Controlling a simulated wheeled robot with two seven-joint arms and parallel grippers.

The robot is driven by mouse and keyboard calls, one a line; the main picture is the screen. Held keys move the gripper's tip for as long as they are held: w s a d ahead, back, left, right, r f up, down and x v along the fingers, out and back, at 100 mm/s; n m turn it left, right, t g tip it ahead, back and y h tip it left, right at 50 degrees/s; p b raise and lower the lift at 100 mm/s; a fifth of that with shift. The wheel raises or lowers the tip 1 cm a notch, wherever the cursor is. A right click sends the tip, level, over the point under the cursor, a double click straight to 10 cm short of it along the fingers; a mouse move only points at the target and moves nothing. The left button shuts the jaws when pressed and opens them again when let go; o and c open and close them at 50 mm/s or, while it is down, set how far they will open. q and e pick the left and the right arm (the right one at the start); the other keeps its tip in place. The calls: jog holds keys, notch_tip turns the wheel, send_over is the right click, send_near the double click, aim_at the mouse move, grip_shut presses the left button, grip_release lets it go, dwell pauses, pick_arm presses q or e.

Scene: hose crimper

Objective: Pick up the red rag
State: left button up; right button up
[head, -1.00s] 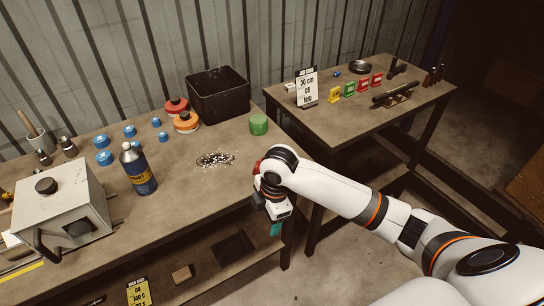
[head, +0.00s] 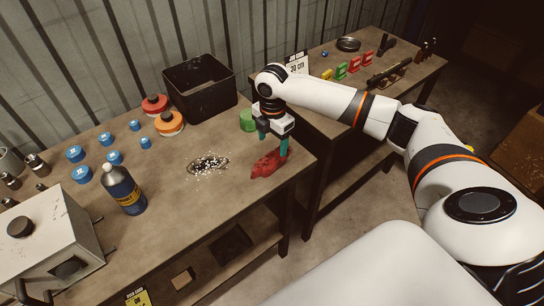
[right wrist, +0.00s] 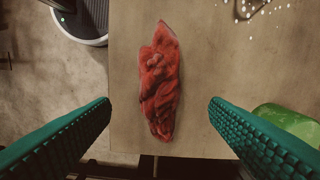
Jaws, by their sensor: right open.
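The red rag (head: 267,164) lies crumpled on the near workbench by its right end. In the right wrist view the rag (right wrist: 160,85) is a long, narrow heap, lying between the lines of my two fingers. My right gripper (head: 274,147) has teal fingers and is over the rag, pointing down. In the right wrist view the gripper (right wrist: 160,110) is open, with a finger on each side and nothing between the tips touching the rag. How far the fingertips are above the bench is hard to tell. My left gripper is not in view.
A green cylinder (head: 247,120) stands close behind the right gripper. A pile of metal shavings (head: 208,164) lies left of the rag. A black bin (head: 200,90), orange-lidded tins and a blue bottle (head: 124,190) stand farther left. A second table (head: 330,119) is to the right.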

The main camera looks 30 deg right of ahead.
aim_at(272, 154)
jog(key=shift+w+f, duration=0.15)
jog(key=shift+f, duration=0.2)
jog(key=shift+a+f+p, duration=0.1)
jog(key=shift+f+p, duration=0.65)
jog(key=shift+f, duration=0.2)
jog(key=shift+s+f, duration=0.15)
jog(key=shift+f, duration=0.4)
jog(key=shift+s+f, duration=0.15)
jog(key=shift+f, duration=0.4)
jog(key=shift+f+p, duration=0.3)
jog(key=shift+f, duration=0.05)
jog(key=shift+w+f, duration=0.1)
jog(key=shift+f, duration=0.05)
jog(key=shift+c, duration=0.2)
jog(key=c, duration=1)
notch_tip(272, 154, up, 9)
jog(key=shift+r+b, duration=0.1)
jog(key=shift+b, duration=1.05)
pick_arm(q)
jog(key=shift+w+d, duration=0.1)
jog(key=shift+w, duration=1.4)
pick_arm(e)
jog(key=shift+r, duration=0.45)
